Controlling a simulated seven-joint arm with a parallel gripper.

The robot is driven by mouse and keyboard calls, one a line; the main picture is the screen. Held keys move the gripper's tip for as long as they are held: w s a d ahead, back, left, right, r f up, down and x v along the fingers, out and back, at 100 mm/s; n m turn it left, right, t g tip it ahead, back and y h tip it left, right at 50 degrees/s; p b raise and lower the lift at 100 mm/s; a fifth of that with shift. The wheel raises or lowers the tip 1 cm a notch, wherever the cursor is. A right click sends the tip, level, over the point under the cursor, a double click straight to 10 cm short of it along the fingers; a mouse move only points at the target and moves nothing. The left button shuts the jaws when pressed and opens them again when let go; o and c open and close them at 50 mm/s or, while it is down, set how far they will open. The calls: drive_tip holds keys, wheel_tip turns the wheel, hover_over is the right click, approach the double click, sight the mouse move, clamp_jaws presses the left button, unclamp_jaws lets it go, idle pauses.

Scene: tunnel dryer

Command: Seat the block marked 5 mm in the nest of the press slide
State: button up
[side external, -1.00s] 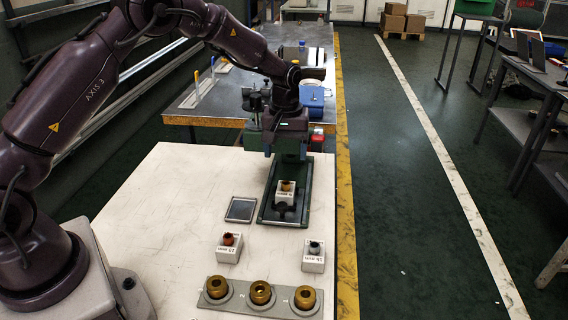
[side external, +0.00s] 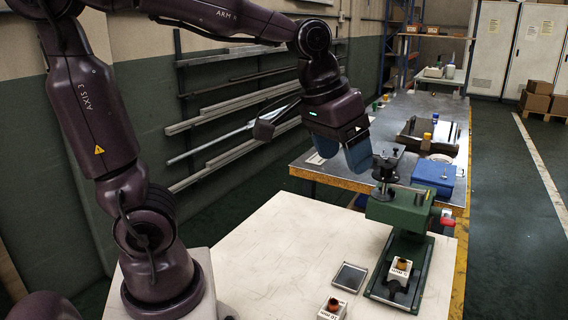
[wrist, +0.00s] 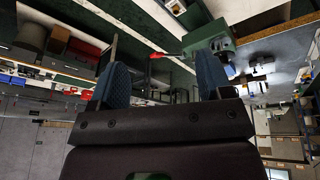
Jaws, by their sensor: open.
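A white block (side external: 400,270) with an orange-brown top stands upright on the press slide (side external: 375,294), in front of the green press (side external: 400,213). Its label seems to read 5 mm, but is small. A dark fitting on the slide touches or adjoins its front; I cannot tell whether the block is fully down in the nest. My gripper (side external: 344,160) is raised behind and left of the press, well clear of the block. Its blue fingers are apart with nothing between them, as the wrist view also shows (wrist: 162,60). The wrist view does not show the block.
A dark square plate (side external: 349,278) lies left of the slide. Another labelled block (side external: 332,308) stands at the bottom picture edge. A blue box (side external: 434,175) sits on the bench behind the press. The pale tabletop (side external: 285,250) to the left is clear.

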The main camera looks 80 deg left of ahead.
drive_tip(key=s+d+m+t, duration=0.1)
drive_tip(key=s+m, duration=0.1)
drive_tip(key=s, duration=0.7)
drive_tip(key=shift+s+f+m+t, duration=0.25)
drive_tip(key=shift+f+m+t, duration=0.05)
drive_tip(key=shift+f, duration=0.1)
